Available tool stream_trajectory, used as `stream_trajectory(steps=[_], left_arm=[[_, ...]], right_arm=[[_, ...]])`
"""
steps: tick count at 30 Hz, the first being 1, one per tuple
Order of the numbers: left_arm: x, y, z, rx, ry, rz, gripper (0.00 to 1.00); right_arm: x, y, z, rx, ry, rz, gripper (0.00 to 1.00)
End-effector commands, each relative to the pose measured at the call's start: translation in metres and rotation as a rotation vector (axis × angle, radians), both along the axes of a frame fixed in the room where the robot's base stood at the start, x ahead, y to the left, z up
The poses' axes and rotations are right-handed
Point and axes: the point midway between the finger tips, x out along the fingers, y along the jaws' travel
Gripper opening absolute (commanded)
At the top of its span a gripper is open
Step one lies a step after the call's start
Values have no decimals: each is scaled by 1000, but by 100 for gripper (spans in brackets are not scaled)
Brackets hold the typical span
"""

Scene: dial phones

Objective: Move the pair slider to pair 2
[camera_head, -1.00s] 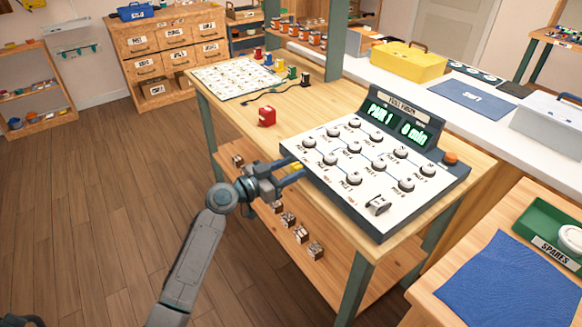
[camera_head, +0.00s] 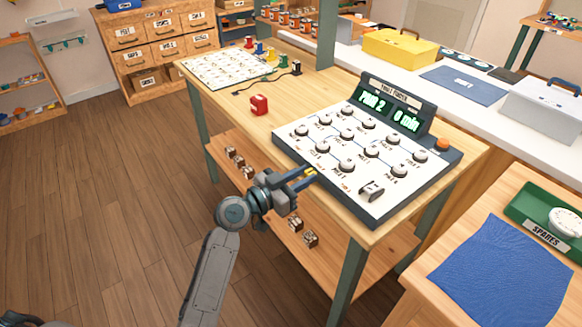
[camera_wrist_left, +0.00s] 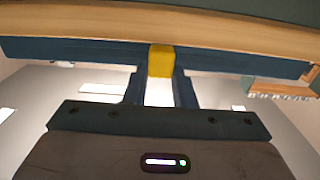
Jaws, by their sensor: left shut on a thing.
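The dial panel (camera_head: 310,161) lies on the wooden table, with several white dials joined by blue lines. Its display (camera_head: 390,112) reads PAIR 2 on the left and 0 min on the right. My left gripper (camera_head: 311,173) is at the panel's near left edge. It is shut on a small yellow slider, which also shows between the fingers in the left wrist view (camera_wrist_left: 161,60). My right gripper is not in view.
A red block (camera_head: 259,105) stands left of the panel, and a printed sheet (camera_head: 228,70) lies at the table's far end. An orange button (camera_head: 442,145) sits beside the display. The lower shelf holds several small blocks. A blue cloth (camera_head: 503,262) lies at the right.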

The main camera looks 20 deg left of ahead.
Motion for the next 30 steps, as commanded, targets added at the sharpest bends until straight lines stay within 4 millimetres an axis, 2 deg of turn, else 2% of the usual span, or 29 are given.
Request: stream_trajectory(steps=[10,11,14,23,27,30], left_arm=[[-2,-2,0,1,1,0,0],[-2,-2,0,1,1,0,27],[-2,-2,0,1,1,0,45],[-3,-1,0,1,0,1,45],[-13,7,-2,5,0,2,45],[-28,18,-3,6,0,0,45]], right_arm=[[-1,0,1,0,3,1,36],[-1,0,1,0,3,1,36],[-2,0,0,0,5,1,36],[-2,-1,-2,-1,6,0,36],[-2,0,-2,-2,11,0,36],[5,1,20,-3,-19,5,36]])
